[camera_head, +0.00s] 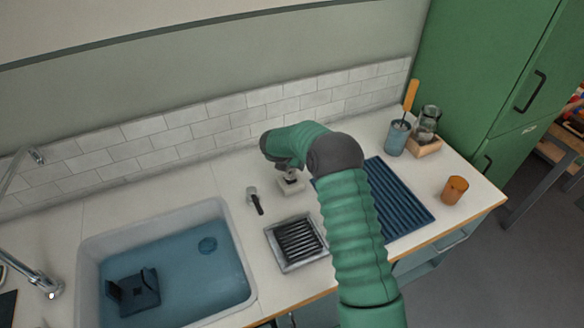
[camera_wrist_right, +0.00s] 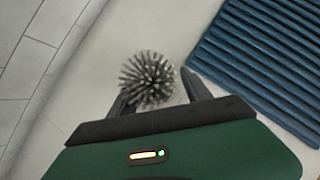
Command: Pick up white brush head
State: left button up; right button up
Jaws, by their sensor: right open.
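In the right wrist view a round brush head (camera_wrist_right: 150,76) with pale grey-white bristles and a dark core lies between the two fingers of my right gripper (camera_wrist_right: 157,84). The fingers are apart, one on each side. The left finger is close to the bristles, and a gap shows on the right; I cannot tell whether either touches. My left gripper is not in view.
A small tool with a black handle (camera_head: 254,200) lies left of the gripper. A metal tray with dark slats (camera_head: 271,258) sits in front, and a blue ribbed mat (camera_head: 407,205) to the right. The sink (camera_head: 238,250) is at left. A tiled wall (camera_head: 215,125) stands behind.

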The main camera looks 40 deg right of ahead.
jog(key=shift+w+f, duration=0.2)
jog(key=shift+f, duration=0.25)
jog(key=shift+w+a, duration=0.15)
jog(key=shift+a, duration=0.05)
jog(key=shift+d+f, duration=0.2)
jog(key=shift+d, duration=0.25)
jog(key=c, duration=1)
jog(key=shift+c, duration=1.1)
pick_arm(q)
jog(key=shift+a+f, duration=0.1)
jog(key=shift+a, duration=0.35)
pick_arm(e)
jog(key=shift+a, duration=0.25)
grip_shut()
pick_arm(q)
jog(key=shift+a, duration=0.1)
pick_arm(e)
jog(key=shift+r, duration=0.1)
